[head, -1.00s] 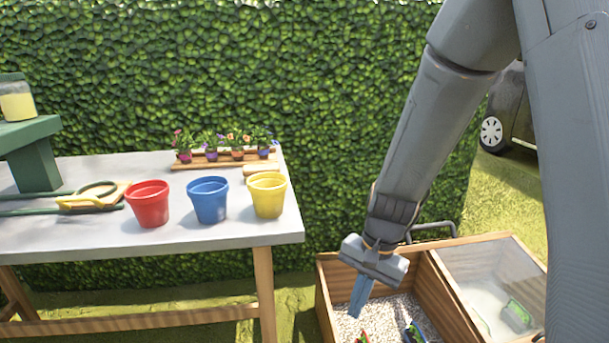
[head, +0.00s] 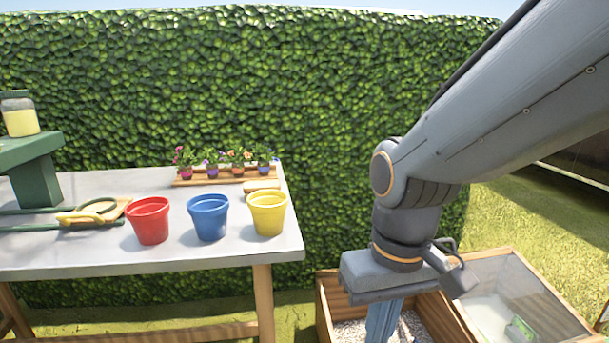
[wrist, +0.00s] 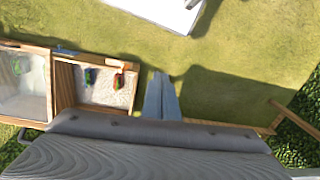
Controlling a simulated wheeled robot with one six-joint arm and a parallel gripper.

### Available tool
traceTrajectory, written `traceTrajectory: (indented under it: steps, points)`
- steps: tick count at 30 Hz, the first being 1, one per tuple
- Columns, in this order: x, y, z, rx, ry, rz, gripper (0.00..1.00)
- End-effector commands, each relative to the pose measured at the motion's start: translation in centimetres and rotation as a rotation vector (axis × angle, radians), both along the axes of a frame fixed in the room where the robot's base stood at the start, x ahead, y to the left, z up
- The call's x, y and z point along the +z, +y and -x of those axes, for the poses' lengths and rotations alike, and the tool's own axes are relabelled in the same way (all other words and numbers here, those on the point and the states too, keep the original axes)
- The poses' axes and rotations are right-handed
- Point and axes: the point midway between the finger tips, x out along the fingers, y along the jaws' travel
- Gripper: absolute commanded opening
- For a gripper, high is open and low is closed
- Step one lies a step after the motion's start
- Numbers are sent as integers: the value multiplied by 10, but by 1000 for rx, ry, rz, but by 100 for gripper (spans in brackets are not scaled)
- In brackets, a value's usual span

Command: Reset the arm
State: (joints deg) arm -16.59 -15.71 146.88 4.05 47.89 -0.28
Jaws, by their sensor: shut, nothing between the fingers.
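My gripper (head: 383,322) points down at the lower right of the head view, in front of the wooden box. Its fingers are shut and empty. In the wrist view my gripper (wrist: 161,92) shows its closed fingers over grass, just right of the box. My arm comes in from the upper right of the head view and bends down at the elbow-like joint. Nothing is held.
A wooden box (head: 322,300) with gravel and a clear-lidded compartment (head: 520,285) stands below my arm. A grey table (head: 100,262) at left holds red (head: 149,222), blue (head: 209,219) and yellow pots (head: 267,214), and a flower tray (head: 215,180). A hedge (head: 300,90) stands behind.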

Motion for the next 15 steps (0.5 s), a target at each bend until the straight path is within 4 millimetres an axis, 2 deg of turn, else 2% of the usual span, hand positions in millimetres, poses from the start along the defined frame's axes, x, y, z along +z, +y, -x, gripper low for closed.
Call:
traceTrajectory:
  steps: [15]
  points:
    - [43,-32,-4,-107,6,21,0]
